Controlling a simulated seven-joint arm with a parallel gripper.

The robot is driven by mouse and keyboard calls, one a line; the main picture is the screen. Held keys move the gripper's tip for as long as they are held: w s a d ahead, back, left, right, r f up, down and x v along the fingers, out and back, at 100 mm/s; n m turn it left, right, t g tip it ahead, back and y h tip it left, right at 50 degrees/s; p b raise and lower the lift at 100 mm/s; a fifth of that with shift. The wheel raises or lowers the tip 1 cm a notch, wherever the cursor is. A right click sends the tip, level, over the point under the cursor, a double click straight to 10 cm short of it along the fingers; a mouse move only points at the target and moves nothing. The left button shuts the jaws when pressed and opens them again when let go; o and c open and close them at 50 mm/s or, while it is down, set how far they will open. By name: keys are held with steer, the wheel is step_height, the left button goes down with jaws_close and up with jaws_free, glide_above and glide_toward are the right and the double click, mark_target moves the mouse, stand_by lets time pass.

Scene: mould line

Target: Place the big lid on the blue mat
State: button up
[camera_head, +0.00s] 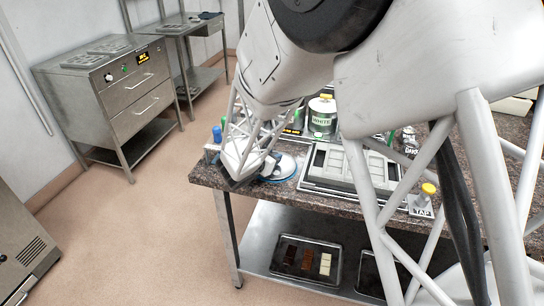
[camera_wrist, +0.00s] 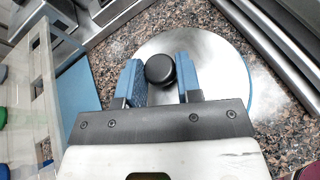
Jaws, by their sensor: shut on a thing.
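The big lid (camera_wrist: 210,55) is a round silver disc with a black knob (camera_wrist: 160,69). My gripper (camera_wrist: 160,80) has its two blue fingers shut on the knob, one on each side. In the head view the lid (camera_head: 284,167) shows partly beside my gripper, near the worktop's front left corner. A blue curved edge (camera_wrist: 251,88) shows just past the lid's right rim; it looks like the blue mat under the lid. I cannot tell whether the lid touches it or hangs just above. My gripper's lower body hides the lid's near part.
The speckled stone worktop (camera_head: 205,176) holds a grey mould tray (camera_head: 335,165) right of the lid and a white tub (camera_head: 322,118) behind. A flat blue piece (camera_wrist: 80,84) lies left of the lid. Below, a shelf carries a dark tray with chocolate bars (camera_head: 307,262).

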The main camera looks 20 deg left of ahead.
steer(key=shift+f, duration=0.1)
steer(key=o, duration=1)
steer(key=shift+r, duration=0.2)
steer(key=v, duration=1.2)
stand_by(0.4)
